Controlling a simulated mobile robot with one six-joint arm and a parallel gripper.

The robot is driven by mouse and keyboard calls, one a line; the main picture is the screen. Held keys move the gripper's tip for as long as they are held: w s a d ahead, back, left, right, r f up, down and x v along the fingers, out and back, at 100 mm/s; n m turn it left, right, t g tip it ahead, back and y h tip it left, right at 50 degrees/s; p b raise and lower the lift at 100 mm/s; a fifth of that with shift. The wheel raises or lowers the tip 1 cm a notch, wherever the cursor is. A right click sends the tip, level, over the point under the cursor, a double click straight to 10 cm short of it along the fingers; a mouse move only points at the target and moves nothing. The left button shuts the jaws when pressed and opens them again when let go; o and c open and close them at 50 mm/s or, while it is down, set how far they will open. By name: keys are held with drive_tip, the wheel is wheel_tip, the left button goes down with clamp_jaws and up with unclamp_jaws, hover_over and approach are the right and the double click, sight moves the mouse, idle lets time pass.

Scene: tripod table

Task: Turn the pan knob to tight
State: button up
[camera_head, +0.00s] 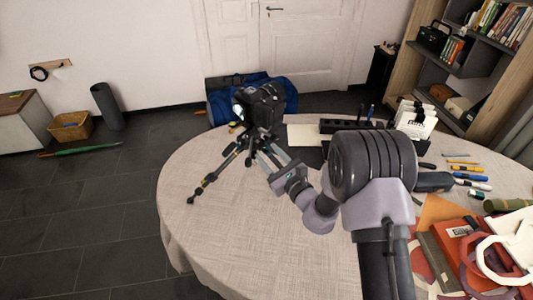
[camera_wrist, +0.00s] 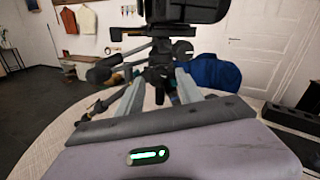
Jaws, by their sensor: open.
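A black camera (camera_head: 260,103) sits on a small black tripod (camera_head: 213,178) on the round table. In the wrist view, the camera's dark underside (camera_wrist: 185,10) is at the top, above the tripod head (camera_wrist: 160,50). A dark handle (camera_wrist: 104,70) sticks out left from the head. A dark rounded knob (camera_wrist: 182,48) shows at its right; I cannot tell for sure whether this is the pan knob. My gripper (camera_wrist: 160,80) is open, its two grey fingers reaching toward the head with dark tripod parts between them. Contact cannot be told. In the head view, my gripper (camera_head: 264,148) is just right of the tripod.
The round table (camera_head: 230,240) has a pale cloth, clear at front left. A black slotted block (camera_head: 350,126), several markers (camera_head: 470,177) and a red book (camera_head: 462,240) lie to the right. A blue bag (camera_head: 285,95) is behind the table.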

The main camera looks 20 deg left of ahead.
drive_tip(key=shift+x, duration=1.1)
drive_tip(key=shift+c, duration=0.3)
clamp_jaws()
drive_tip(key=shift+r+m+p, duration=0.2)
drive_tip(key=shift+m+p, duration=0.45)
drive_tip(key=shift+m, duration=0.35)
drive_tip(key=shift+f+m, duration=0.15)
drive_tip(key=shift+m, duration=0.35)
drive_tip(key=shift+o, duration=0.3)
unclamp_jaws()
